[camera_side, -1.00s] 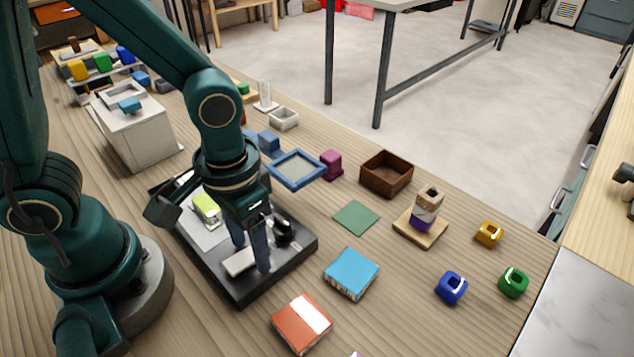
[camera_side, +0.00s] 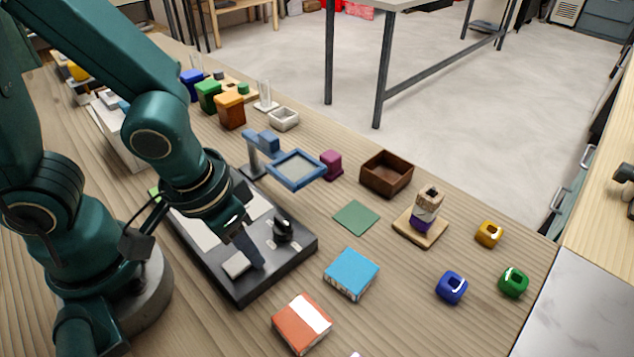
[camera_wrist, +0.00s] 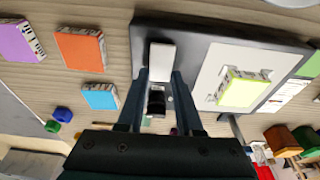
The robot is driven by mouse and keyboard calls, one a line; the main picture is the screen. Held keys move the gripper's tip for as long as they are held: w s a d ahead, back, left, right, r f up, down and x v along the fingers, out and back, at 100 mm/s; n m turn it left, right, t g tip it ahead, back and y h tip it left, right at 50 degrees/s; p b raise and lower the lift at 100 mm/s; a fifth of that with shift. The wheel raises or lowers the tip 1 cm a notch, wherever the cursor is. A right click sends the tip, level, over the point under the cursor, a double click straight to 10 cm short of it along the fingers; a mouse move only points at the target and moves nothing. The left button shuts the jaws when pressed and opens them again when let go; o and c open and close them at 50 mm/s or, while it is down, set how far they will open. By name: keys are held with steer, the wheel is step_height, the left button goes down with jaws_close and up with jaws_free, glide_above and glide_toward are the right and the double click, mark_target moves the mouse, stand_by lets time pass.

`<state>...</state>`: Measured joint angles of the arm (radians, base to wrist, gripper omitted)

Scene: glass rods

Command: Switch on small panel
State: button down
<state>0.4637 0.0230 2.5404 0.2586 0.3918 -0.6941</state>
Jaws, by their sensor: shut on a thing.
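The small panel (camera_side: 296,249) is a dark slab on the table; its edge also shows in the wrist view (camera_wrist: 143,38). It carries a white square pad (camera_side: 236,265), also in the wrist view (camera_wrist: 162,62), and a black switch (camera_side: 283,230). My gripper (camera_side: 256,262) points down over the panel, close beside the pad and the switch. In the wrist view my gripper's fingers (camera_wrist: 161,82) stand on either side of the black switch (camera_wrist: 157,102), and my gripper is shut on it. The exact contact is hidden in the side view.
A lime block (camera_wrist: 243,91) lies on a pale plate on the panel. A blue framed tray (camera_side: 297,169) overhangs behind. Blue (camera_side: 352,274) and orange (camera_side: 302,323) books lie to the right. A green mat (camera_side: 357,217) and brown box (camera_side: 386,174) are farther right.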

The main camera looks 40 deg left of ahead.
mark_target(244, 258)
steer(key=c, duration=0.6)
jaws_free()
steer(key=shift+o, duration=0.2)
steer(key=shift+v, duration=1.8)
steer(key=shift+s+r, duration=0.1)
steer(key=shift+r, duration=0.65)
